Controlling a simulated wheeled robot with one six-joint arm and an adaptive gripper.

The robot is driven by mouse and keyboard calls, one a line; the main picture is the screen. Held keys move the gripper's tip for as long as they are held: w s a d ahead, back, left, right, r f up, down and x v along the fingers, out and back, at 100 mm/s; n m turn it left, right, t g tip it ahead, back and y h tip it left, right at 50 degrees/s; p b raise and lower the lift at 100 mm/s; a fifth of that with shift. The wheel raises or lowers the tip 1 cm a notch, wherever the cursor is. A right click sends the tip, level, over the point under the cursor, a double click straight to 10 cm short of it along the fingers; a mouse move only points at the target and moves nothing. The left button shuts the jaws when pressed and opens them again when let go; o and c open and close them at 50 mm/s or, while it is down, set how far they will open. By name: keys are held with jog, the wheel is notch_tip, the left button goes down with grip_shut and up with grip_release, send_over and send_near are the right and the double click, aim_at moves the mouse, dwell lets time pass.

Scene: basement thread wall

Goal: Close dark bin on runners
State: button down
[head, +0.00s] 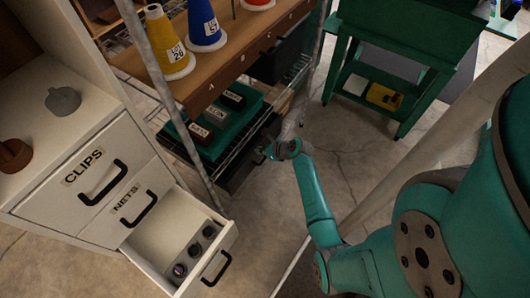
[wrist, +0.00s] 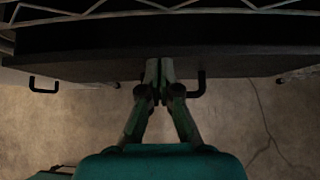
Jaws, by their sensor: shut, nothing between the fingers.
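The dark bin (head: 238,174) sits low under the wire rack in the head view, partly hidden by the rack and a post. In the wrist view its dark front (wrist: 100,66) spans nearly the whole width. A black handle (wrist: 202,85) shows just right of my fingers. My gripper (wrist: 160,64) is shut and empty, with its fingertips at the bin's front edge; I cannot tell if they touch. In the head view my gripper (head: 266,152) is small, beside the bin's right end. How far the bin stands out is unclear.
A white cabinet (head: 65,225) with an open lower drawer (head: 180,235) stands at the left. Another dark bin (head: 280,58) hangs under the wooden shelf with cones. A green cart (head: 402,55) stands at the back right. Concrete floor (head: 365,150) is clear between.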

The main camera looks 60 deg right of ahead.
jog(key=shift+w, duration=0.1)
jog(key=shift+w, duration=1.25)
